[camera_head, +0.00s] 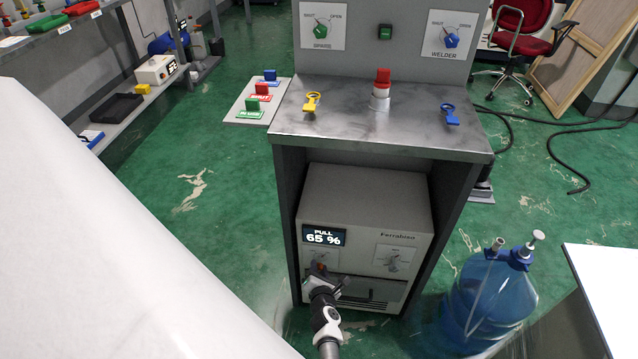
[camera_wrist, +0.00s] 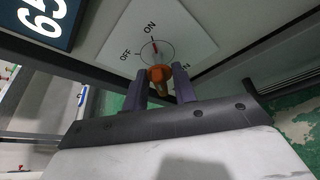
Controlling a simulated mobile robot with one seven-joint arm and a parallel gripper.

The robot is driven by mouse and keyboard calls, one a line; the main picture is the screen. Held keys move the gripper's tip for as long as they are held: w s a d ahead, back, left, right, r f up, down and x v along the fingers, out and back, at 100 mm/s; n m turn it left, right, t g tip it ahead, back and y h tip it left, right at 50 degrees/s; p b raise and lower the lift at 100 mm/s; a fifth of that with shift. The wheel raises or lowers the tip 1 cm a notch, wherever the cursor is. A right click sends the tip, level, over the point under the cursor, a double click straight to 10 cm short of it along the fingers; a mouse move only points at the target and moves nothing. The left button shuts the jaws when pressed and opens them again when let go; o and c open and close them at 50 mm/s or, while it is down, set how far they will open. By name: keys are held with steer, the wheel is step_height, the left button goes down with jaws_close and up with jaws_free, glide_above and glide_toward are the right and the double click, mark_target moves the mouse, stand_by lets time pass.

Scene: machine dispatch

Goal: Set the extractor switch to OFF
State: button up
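The extractor is the grey cabinet unit (camera_head: 365,200) under the metal bench, and its display (camera_head: 324,236) reads "PULL 65 %". In the wrist view its switch plate (camera_wrist: 190,30) shows OFF and ON marks and a red pointer mark on the ON side. An orange switch knob (camera_wrist: 160,73) sits between the two fingertips of my gripper (camera_wrist: 160,76). The fingers flank it closely; I cannot tell whether they press on it. In the head view my gripper (camera_head: 319,280) is at the left dial of the unit, largely covering it.
A second dial (camera_head: 393,261) is on the right of the unit's front. A blue water jug (camera_head: 488,300) stands to the right. Green floor is clear to the left.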

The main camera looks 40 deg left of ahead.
steer(key=n+t+h+p, duration=0.1)
steer(key=n+h, duration=0.2)
steer(key=n, duration=0.1)
steer(key=shift+a+r, duration=0.1)
steer(key=shift+a, duration=0.05)
steer(key=n+t+h, duration=0.1)
steer(key=n, duration=0.2)
steer(key=shift+s+a+h, duration=0.1)
steer(key=shift+h, duration=0.2)
steer(key=shift+n+t+h, duration=0.6)
steer(key=shift+n+t, duration=0.1)
steer(key=shift+n, duration=0.5)
steer(key=o, duration=0.6)
steer(key=shift+o, duration=0.2)
steer(key=v, duration=1.3)
steer(key=shift+s+p, duration=0.4)
steer(key=shift+p, duration=0.05)
